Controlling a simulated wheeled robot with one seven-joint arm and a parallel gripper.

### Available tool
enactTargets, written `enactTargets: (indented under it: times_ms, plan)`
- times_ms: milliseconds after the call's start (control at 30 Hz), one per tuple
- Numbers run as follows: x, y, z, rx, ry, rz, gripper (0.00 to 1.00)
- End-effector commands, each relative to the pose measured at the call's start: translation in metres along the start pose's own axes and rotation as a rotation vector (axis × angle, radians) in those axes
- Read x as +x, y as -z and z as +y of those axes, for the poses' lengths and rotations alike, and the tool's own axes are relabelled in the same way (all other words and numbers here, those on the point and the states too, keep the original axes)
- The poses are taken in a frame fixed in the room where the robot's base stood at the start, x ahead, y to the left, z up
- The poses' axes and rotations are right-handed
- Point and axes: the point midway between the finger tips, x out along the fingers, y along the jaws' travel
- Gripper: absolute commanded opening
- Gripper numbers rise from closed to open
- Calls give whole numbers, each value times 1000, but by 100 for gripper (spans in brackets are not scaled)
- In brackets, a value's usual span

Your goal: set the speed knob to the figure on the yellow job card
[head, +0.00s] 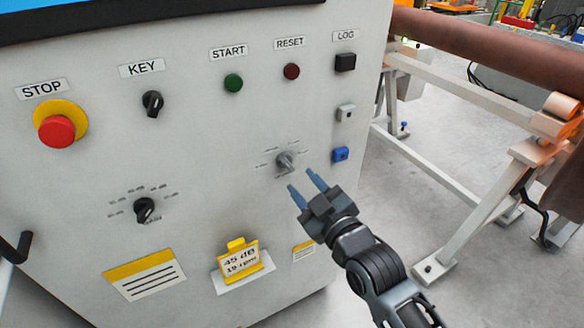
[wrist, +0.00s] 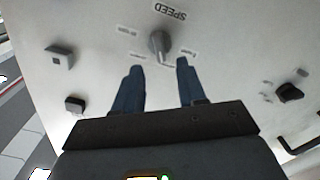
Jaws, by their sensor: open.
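The speed knob (head: 285,163) is a grey knob on the pale cabinet front, ringed by small scale labels. In the wrist view the knob (wrist: 159,44) sits beneath an upside-down SPEED label (wrist: 167,13); the scale figures and its exact setting are too small to read. My gripper (head: 301,179) is open and empty, its two blue fingers pointing at the knob from the lower right. In the wrist view the gripper (wrist: 160,66) has its fingertips on either side of the knob's line, apart from it. The yellow job card (head: 238,262) reads "45 dB" above a blurred rpm line, perhaps 12.
A black selector knob (head: 144,210), red STOP button (head: 57,131), KEY switch (head: 153,103), green START button (head: 233,83), red RESET button (head: 291,71) and blue button (head: 340,154) share the panel. A white frame (head: 470,185) stands at right, with open floor between.

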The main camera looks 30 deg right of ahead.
Motion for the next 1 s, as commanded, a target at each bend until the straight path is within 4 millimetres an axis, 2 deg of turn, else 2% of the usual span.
enactTargets:
  times_ms: [200, 333, 500, 767, 1000]
  plan:
    - [34, 2, 0, 0, 0, 2, 40]
    - [50, 1, 0, 0, 0, 2, 40]
    - [59, 1, 0, 0, 0, 1, 40]
    - [60, 0, 0, 0, 0, 0, 40]
    - [60, 0, 0, 0, 0, 0, 19]
